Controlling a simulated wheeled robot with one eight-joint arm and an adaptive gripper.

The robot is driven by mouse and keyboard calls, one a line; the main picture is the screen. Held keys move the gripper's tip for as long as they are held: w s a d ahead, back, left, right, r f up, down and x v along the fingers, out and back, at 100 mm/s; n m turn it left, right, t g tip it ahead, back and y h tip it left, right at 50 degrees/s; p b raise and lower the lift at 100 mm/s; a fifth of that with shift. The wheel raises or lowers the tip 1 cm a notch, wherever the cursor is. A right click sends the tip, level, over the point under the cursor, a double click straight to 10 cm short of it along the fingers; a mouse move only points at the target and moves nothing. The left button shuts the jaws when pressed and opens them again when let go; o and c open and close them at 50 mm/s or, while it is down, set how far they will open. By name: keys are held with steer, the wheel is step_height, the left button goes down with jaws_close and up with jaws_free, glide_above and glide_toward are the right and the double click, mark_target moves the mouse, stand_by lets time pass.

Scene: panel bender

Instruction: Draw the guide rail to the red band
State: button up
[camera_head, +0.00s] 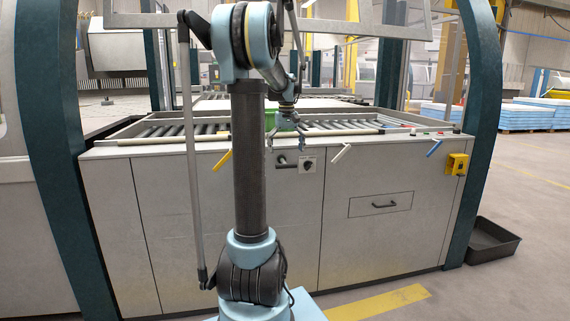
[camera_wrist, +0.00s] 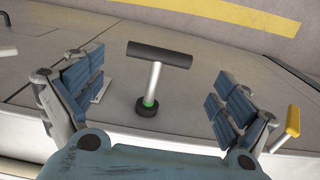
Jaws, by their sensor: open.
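In the wrist view a T-shaped handle stands out from the machine's front, with a black crossbar (camera_wrist: 160,55), a pale stem (camera_wrist: 153,82), a green band (camera_wrist: 150,103) and a black collar. My gripper (camera_wrist: 160,100) is open, with a blue padded finger on each side of the handle and clear gaps to both. In the head view my gripper (camera_head: 286,140) is at the table's front edge, just above a dark handle (camera_head: 282,161) on the front panel. I see no red band on the stem. Pale rails (camera_head: 182,138) lie along the roller table; I cannot tell which is the guide rail.
A yellow lever (camera_head: 222,159) is left of my gripper; a dial plate (camera_head: 308,165), white lever (camera_head: 341,153) and blue lever (camera_head: 433,148) are right. A drawer (camera_head: 381,204) is lower right. A black tray (camera_head: 490,241) lies on the floor right.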

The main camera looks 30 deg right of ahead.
steer(key=shift+f, duration=2.7)
